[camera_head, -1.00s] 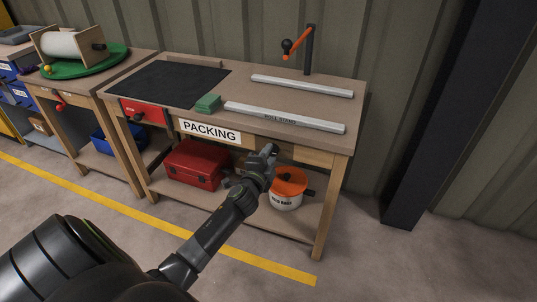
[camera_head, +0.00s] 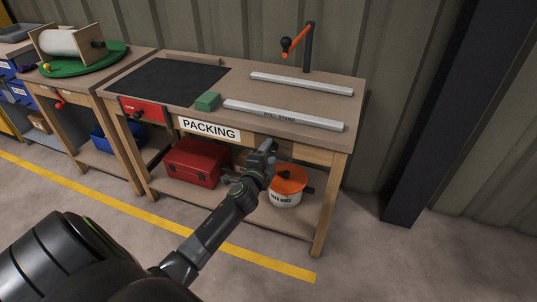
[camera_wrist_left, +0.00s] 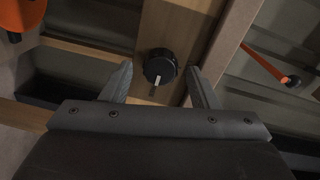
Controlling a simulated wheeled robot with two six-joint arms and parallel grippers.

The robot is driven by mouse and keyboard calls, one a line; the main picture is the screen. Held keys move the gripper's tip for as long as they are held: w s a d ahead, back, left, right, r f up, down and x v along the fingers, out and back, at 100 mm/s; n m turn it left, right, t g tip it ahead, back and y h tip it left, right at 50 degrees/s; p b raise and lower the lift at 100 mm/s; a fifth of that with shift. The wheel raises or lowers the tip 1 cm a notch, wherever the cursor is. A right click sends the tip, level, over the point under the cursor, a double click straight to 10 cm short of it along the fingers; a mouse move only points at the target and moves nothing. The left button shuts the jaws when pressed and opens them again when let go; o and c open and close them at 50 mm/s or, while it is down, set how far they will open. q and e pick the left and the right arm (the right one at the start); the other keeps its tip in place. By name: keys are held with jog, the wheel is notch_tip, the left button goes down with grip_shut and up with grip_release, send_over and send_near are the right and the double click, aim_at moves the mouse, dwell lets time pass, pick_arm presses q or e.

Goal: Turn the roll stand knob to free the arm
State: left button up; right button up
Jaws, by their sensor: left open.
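The roll stand is on the packing bench, with its label on the front grey rail (camera_head: 285,116). Its orange arm (camera_head: 299,41) with a black ball end sits raised on a dark post at the back right. In the left wrist view, a round black knob (camera_wrist_left: 160,66) with a pale pointer is on a wooden panel. My open left gripper (camera_wrist_left: 159,72) has one finger on each side of that knob; contact is not clear. In the head view my left gripper (camera_head: 266,150) is at the bench front, and the knob is hidden there.
The packing bench (camera_head: 238,80) carries a black mat (camera_head: 168,82), a green block (camera_head: 207,102) and a second grey rail (camera_head: 300,84). A red case (camera_head: 193,163) and an orange-lidded bucket (camera_head: 286,198) are on its lower shelf. A dark column (camera_head: 440,110) stands at right.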

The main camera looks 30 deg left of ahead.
pick_arm(q)
jog(key=shift+s, duration=0.1)
jog(key=shift+s, duration=0.3)
jog(key=f+p+v, duration=0.1)
jog(key=v, duration=1.5)
jog(key=shift+s+r, duration=0.35)
jog(key=shift+r, duration=0.05)
pick_arm(e)
jog(key=shift+s+d+f, duration=0.15)
jog(key=shift+s+f, duration=0.15)
jog(key=shift+f, duration=0.3)
